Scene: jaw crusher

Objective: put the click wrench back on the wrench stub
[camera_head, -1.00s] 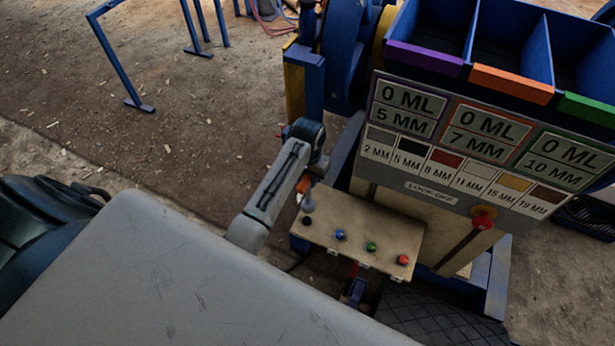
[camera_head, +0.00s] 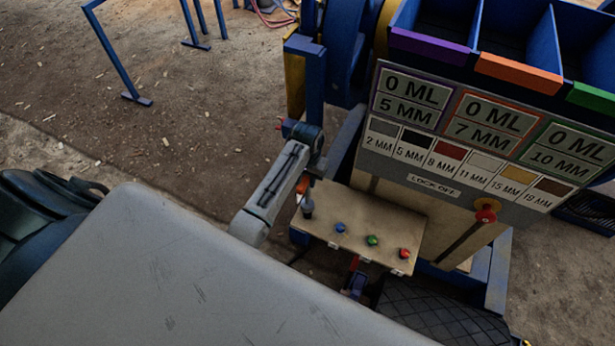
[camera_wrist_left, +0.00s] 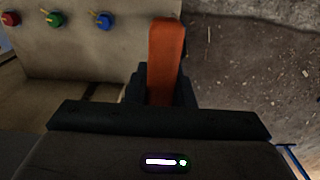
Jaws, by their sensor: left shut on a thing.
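My left gripper (camera_head: 309,176) hangs at the left end of the beige control panel. It is shut on an orange-handled tool, which I take to be the click wrench (camera_head: 303,185). In the left wrist view the dark jaws hold its orange handle (camera_wrist_left: 166,55), which points away from the gripper. In the head view the tool's dark lower end appears in front of the panel's left part; I cannot tell whether it touches. I cannot make out the wrench stub. My right gripper is not in view.
The control panel (camera_head: 370,215) carries blue (camera_head: 340,227), green (camera_head: 372,240) and red (camera_head: 404,253) knobs. The crusher's sign board (camera_head: 440,185) stands behind it, with a red lock-off knob (camera_head: 485,216) at right. Open dirt floor (camera_head: 180,130) lies left.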

